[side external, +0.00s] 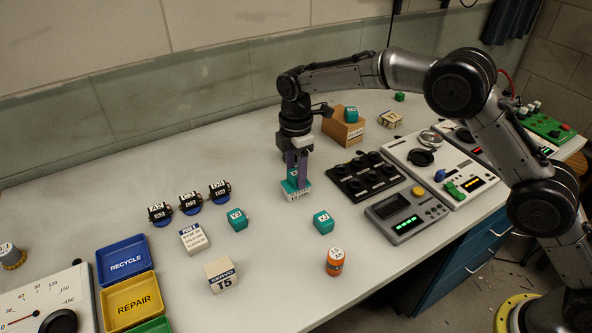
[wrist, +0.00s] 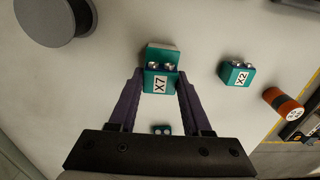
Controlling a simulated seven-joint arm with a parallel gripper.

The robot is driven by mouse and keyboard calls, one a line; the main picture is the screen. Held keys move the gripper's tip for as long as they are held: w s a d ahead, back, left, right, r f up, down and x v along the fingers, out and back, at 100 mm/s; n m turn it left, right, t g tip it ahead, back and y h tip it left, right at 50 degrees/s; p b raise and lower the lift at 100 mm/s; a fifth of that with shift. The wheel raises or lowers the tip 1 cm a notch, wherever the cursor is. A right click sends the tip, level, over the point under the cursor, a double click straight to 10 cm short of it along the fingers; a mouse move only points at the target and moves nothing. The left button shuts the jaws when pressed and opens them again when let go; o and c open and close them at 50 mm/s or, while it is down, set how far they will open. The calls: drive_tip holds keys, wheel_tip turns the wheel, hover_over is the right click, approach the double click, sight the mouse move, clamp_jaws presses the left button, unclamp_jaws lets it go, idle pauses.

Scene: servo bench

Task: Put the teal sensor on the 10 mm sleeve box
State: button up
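The teal sensor (side external: 293,174), marked X7 in the wrist view (wrist: 160,82), is upright between my gripper's fingers (side external: 298,178). In the wrist view my gripper (wrist: 161,75) has one purple finger along each side of the sensor, with no clear gap. The small box (side external: 296,195), white-fronted with a teal top, is directly under the sensor; its printed label is too small to read surely. The sensor's underside looks at or very near the box top; I cannot tell whether they touch. The box's pale edge (wrist: 162,52) shows beyond the sensor in the wrist view.
Two other teal blocks (side external: 237,218) (side external: 323,222) and an orange cylinder (side external: 334,262) stand in front. A black knob panel (side external: 365,178) is close on the right.

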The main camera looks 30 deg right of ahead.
sight(296, 173)
drive_tip(key=o, duration=0.5)
drive_tip(key=shift+c, duration=0.2)
wheel_tip(296, 173, up, 12)
drive_tip(key=shift+r, duration=0.2)
